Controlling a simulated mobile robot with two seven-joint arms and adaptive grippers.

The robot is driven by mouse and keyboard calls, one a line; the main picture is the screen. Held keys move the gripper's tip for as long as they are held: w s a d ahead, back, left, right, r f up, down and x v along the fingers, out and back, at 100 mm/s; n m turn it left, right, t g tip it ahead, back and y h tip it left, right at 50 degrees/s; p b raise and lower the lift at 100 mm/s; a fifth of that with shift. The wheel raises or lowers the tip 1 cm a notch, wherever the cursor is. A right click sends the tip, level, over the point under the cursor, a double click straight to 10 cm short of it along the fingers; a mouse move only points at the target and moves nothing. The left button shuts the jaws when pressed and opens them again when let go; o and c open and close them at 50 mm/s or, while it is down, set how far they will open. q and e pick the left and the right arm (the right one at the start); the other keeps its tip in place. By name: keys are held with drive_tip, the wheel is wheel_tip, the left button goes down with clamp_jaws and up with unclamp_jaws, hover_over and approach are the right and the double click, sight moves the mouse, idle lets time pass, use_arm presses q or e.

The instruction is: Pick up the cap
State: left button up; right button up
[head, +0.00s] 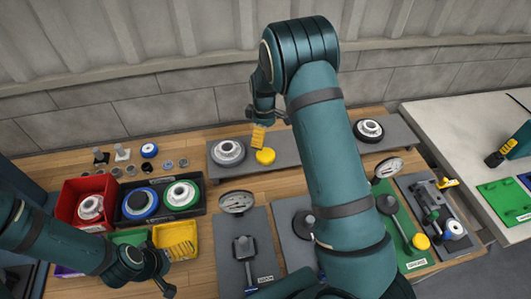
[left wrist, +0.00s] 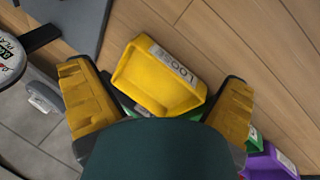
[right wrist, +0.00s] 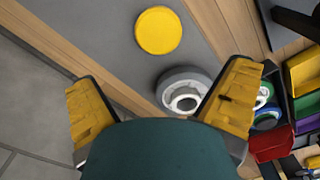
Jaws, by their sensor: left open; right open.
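The cap, a flat round yellow disc (head: 265,156), lies on the raised grey shelf at the back of the bench. It also shows in the right wrist view (right wrist: 158,30), top centre, beyond the fingertips. My right gripper (head: 258,137) is open and empty above the shelf, close to the cap and apart from it. My left gripper (left wrist: 155,80) is open and empty above a yellow bin (left wrist: 150,85) at the front left. Another yellow disc (head: 421,241) lies on the green board at the right.
A grey-white ringed part (head: 228,152) stands on the shelf left of the cap, and near one right gripper finger in the right wrist view (right wrist: 184,92). A red bin (head: 70,195) and black tray (head: 127,219) stand at left. My right arm hides much of the centre.

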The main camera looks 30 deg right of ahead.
sight(265, 154)
wheel_tip(265, 154, down, 10)
drive_tip(key=shift+d+f, duration=0.15)
drive_tip(key=shift+f, duration=0.1)
idle(0.3)
drive_tip(key=c, duration=1)
